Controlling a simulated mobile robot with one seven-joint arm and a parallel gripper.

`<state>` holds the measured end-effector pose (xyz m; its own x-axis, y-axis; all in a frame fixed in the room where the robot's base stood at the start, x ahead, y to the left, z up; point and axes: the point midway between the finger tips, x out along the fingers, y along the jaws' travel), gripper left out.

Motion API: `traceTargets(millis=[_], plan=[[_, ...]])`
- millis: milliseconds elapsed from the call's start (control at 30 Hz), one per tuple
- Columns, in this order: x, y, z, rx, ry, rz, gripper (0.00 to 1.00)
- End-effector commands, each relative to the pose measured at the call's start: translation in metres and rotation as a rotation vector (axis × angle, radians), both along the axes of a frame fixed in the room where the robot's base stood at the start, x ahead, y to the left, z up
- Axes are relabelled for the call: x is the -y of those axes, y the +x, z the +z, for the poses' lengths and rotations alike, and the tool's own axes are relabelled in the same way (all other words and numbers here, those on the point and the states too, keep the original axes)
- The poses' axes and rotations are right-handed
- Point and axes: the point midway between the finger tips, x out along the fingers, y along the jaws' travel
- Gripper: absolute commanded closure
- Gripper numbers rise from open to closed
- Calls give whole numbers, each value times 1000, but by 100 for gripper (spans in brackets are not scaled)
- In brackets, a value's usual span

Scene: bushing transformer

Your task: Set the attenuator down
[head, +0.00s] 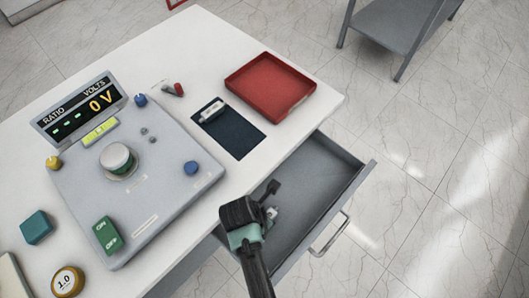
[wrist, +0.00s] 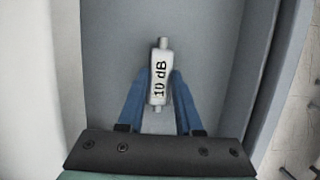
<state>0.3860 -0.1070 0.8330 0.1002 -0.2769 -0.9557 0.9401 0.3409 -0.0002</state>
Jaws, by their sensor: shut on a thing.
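My gripper (head: 268,203) is over the open drawer (head: 318,165) at the front of the table. In the head view only a small pale part of the attenuator (head: 271,212) shows beside the gripper. A similar pale block (head: 211,110) lies on the dark mat (head: 240,143) on the table.
A red tray (head: 270,87) stands at the table's back right corner, empty. The grey instrument (head: 165,190), reading 0 V, fills the table's middle. A teal block (head: 36,227) and a round yellow "1.0" item (head: 67,281) are at the left. The drawer looks otherwise empty.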

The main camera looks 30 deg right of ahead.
Motion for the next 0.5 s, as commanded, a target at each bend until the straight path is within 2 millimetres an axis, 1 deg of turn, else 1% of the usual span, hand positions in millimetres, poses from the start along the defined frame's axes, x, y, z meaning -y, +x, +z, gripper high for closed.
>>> traceTargets(millis=[133,267,300,433,500], plan=[[0,0,1,1,-1,0,100],[0,0,-3,1,-1,0,100],[0,1,-2,1,-1,0,61],[0,0,-2,1,0,0,37],[0,0,-2,1,0,0,36]])
